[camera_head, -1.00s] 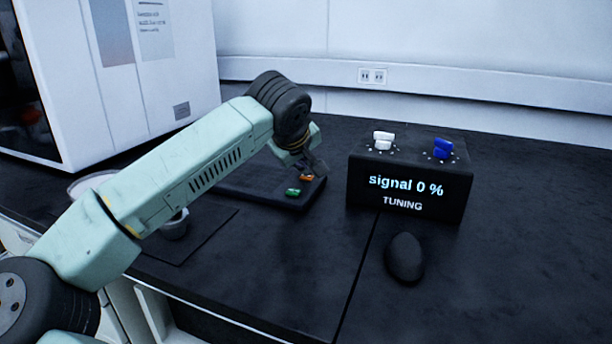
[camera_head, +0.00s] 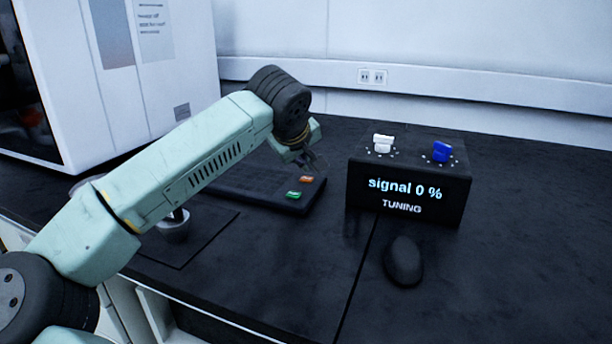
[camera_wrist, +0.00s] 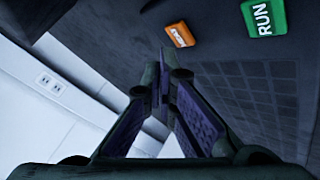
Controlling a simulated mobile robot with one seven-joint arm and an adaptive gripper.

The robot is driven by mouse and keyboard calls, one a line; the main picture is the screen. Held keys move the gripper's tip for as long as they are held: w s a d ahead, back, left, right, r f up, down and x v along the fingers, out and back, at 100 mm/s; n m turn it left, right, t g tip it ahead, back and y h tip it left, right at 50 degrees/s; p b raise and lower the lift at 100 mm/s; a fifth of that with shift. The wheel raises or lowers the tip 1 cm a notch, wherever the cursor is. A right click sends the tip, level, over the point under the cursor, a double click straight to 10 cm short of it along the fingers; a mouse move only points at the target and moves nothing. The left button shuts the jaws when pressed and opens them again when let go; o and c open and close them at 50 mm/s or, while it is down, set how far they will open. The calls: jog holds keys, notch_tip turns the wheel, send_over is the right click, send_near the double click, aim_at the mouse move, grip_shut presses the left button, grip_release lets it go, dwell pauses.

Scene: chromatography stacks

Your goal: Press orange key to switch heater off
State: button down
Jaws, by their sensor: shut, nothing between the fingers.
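The orange key (camera_head: 306,180) sits on a dark flat panel (camera_head: 262,200) on the bench, just behind a green key (camera_head: 292,195). In the wrist view the orange key (camera_wrist: 180,34) lies just beyond my fingertips, its label too small to read, and the green key (camera_wrist: 264,17) beside it reads RUN. My gripper (camera_head: 318,162) is above the panel's far right end, close to the orange key and apart from it. In the wrist view its fingers (camera_wrist: 163,62) meet at the tips with nothing between them.
A black box (camera_head: 408,200) with a white knob (camera_head: 383,143) and a blue knob (camera_head: 442,152) stands right of the panel; its display reads "signal 0 %, TUNING". A dark rounded object (camera_head: 403,262) lies before it. A grey cup (camera_head: 174,228) is at left, near a large white instrument (camera_head: 150,90).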

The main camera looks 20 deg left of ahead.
aim_at(304, 179)
notch_tip(304, 179, up, 5)
jog(key=p, duration=0.3)
jog(key=shift+r+p, duration=0.2)
jog(key=shift+p, duration=0.1)
jog(key=shift+d, duration=0.1)
